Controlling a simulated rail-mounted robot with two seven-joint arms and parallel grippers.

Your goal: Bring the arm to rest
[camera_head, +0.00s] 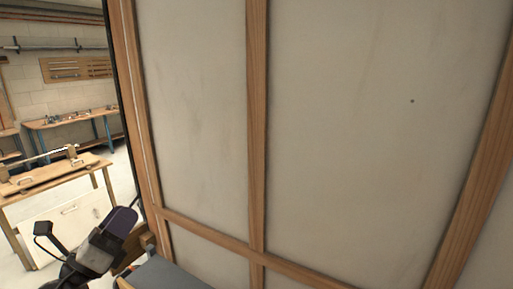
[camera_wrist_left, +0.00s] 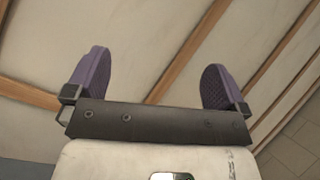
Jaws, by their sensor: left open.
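My left gripper (camera_head: 120,222) shows at the lower left of the head view, beside the wood-framed panel wall (camera_head: 195,120). In the left wrist view the left gripper (camera_wrist_left: 158,80) has its two purple fingers wide apart, with nothing between them. The panel's pale boards and wooden strips (camera_wrist_left: 185,50) lie beyond the fingers; I cannot tell how far off. My right gripper is in neither view.
A wooden workbench (camera_head: 55,180) with a clamped bar stands at the left. A long bench (camera_head: 75,122) and a tool board (camera_head: 75,68) are farther back. The panel fills the middle and right. A dark grey surface (camera_head: 165,272) lies at the bottom. Some floor (camera_head: 120,165) is clear.

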